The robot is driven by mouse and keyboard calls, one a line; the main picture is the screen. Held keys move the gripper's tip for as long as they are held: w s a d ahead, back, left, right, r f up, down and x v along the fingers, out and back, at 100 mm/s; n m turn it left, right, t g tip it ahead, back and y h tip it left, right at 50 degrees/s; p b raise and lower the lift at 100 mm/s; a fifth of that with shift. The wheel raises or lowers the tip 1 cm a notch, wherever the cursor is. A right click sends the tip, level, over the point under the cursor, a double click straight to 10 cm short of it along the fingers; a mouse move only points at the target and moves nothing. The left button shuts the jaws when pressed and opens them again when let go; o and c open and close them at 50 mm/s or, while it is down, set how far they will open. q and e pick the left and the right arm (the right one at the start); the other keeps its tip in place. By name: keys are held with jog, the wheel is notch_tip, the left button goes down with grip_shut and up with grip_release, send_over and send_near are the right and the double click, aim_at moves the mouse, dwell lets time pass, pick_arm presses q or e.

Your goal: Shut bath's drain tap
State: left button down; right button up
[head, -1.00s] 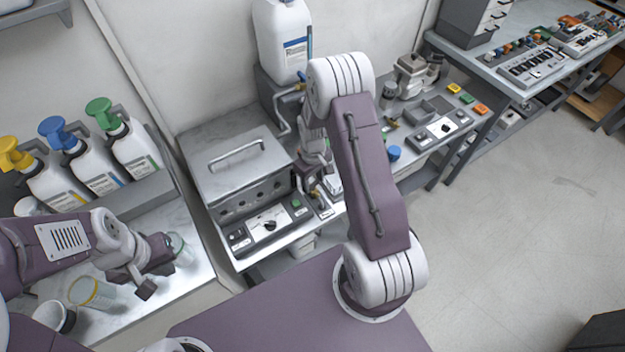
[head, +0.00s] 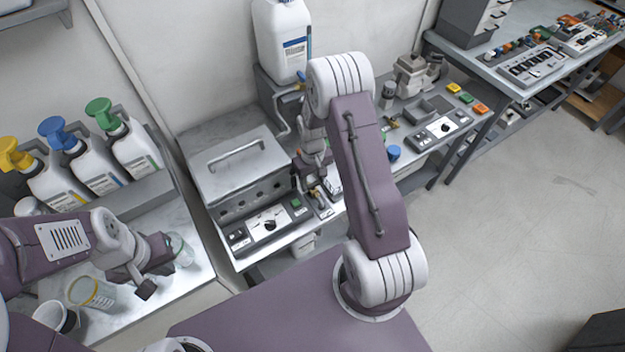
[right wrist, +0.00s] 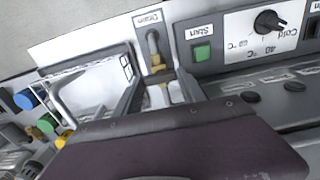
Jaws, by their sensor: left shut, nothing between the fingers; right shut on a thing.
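The bath is a grey metal box with a handled lid (head: 236,168), and its front panel (head: 268,226) has a dial and a green button. The drain tap (right wrist: 155,62) is a small brass-coloured valve with a grey lever, under a "Drain" label (right wrist: 148,18) in the right wrist view. My right gripper (right wrist: 160,77) is shut on the tap's lever; my arm partly hides this spot in the head view (head: 317,184). My left gripper (head: 158,272) is shut and empty beside a clear beaker on the left bench.
Pump bottles (head: 92,160) stand on the left bench, with a yellow-rimmed beaker (head: 92,292) in front. A white canister (head: 283,42) stands behind the bath. A blue knob (head: 394,153) and another control box (head: 442,127) lie to the right. Open floor is at right.

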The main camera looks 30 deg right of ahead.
aim_at(313, 184)
jog(key=o, duration=1.4)
jog(key=shift+s+f, duration=0.1)
jog(key=shift+s, duration=0.1)
jog(key=shift+c, duration=0.2)
jog(key=shift+w, duration=0.1)
notch_tip(313, 184, up, 9)
